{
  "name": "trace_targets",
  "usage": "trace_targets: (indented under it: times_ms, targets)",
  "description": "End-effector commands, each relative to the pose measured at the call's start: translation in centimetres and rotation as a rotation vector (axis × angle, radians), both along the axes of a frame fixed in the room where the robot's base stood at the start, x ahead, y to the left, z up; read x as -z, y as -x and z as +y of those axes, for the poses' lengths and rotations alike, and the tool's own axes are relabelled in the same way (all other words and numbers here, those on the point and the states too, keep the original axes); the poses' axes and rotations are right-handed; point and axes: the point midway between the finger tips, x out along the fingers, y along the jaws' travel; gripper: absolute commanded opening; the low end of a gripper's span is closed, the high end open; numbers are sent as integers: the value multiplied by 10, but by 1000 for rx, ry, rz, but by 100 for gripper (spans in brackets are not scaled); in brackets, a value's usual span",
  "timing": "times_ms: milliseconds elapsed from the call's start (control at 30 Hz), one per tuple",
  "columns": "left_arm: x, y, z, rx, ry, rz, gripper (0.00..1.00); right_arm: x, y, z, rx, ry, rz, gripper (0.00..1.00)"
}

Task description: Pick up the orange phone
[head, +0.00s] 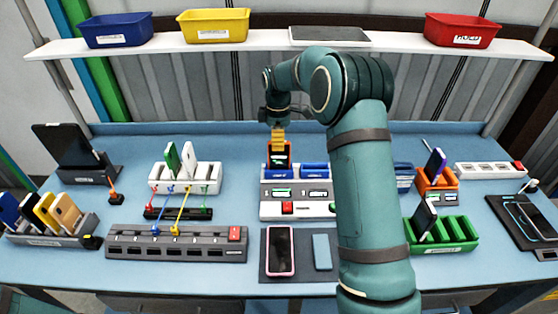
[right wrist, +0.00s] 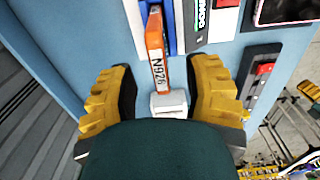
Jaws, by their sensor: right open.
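The orange phone (head: 286,158) stands upright in a white-and-blue dock (head: 266,192) at the middle of the bench, its dark screen facing the head camera. In the right wrist view its narrow orange edge (right wrist: 155,45), marked N926, shows between the fingers. My right gripper (head: 278,138) is just above the phone in the head view. In the right wrist view the yellow fingers of my right gripper (right wrist: 160,92) are spread wide, one on each side of the phone, with gaps on both sides. A small white block (right wrist: 168,104) shows at the phone's near end.
A white rack (head: 185,178) with green and white phones stands left of the dock. A pink-framed phone (head: 281,250) lies on a dark mat in front. A green rack (head: 455,232) and an orange stand (head: 437,181) are to the right. A shelf (head: 270,42) with bins runs behind.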

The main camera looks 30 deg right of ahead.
Motion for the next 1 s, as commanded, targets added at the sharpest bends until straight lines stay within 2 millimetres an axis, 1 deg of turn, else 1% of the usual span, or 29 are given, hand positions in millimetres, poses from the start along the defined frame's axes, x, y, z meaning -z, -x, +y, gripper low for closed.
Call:
trace_targets:
  times_ms: [200,300,400,633,667,700,767,800,1000]
  targets:
    - [-1,0,0,0,0,0,0,32,3,-2,0,0,5,49]
    - [-1,0,0,0,0,0,0,42,2,-2,1,-1,3,49]
    - [-1,0,0,0,0,0,0,47,2,-2,1,0,2,49]
    - [-1,0,0,0,0,0,0,47,2,-2,1,0,1,48]
    - [-1,0,0,0,0,0,0,47,2,-2,1,0,1,38]
    - [-1,0,0,0,0,0,0,47,2,-2,1,0,1,24]
    - [-1,0,0,0,0,0,0,47,2,-2,1,0,1,3]
    - [-1,0,0,0,0,0,0,47,2,-2,1,0,1,0]
    - [-1,0,0,0,0,0,0,47,2,-2,0,0,2,0]
